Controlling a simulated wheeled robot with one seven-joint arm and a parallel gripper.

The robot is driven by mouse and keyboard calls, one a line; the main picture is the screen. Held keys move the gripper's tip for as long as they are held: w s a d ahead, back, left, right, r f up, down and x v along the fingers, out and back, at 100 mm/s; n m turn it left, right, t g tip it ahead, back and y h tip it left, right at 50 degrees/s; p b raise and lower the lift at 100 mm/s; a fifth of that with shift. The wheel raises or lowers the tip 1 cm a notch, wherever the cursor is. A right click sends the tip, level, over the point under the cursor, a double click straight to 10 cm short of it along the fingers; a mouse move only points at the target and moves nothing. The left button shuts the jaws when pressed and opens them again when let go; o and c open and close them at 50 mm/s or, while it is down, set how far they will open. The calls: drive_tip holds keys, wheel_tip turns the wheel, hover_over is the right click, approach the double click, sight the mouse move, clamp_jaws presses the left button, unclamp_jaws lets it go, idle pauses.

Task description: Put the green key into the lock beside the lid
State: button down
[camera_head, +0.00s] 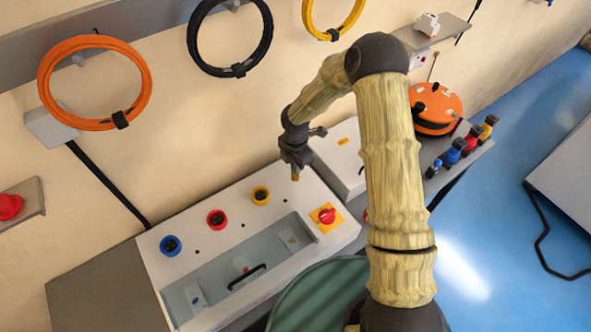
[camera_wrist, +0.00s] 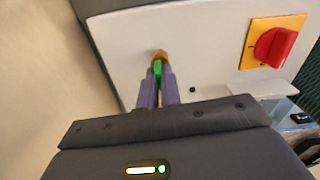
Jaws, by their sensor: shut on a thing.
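My gripper (camera_wrist: 157,88) is shut on the green key (camera_wrist: 158,69), which shows between the fingertips in the wrist view. The key's far end meets or lies right in front of a small brass lock (camera_wrist: 160,54) on the white panel. I cannot tell whether the key is inside the lock. In the head view my gripper (camera_head: 296,172) hangs over the back right part of the white machine, and the key and lock are too small or covered to make out. The see-through lid (camera_head: 210,292) with a black handle is set in the machine's top.
A red rotary switch on a yellow plate (camera_head: 327,216) stands right of my gripper. Yellow (camera_head: 261,196), red (camera_head: 217,220) and blue (camera_head: 171,246) sockets line the panel's left side. A white box (camera_head: 340,155) stands behind right. Cable coils hang on the wall.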

drive_tip(key=shift+r+p, duration=1)
drive_tip(key=shift+r, duration=0.35)
drive_tip(key=shift+r+p, duration=1.95)
drive_tip(key=shift+r, duration=0.55)
drive_tip(key=shift+w+a+f, duration=0.1)
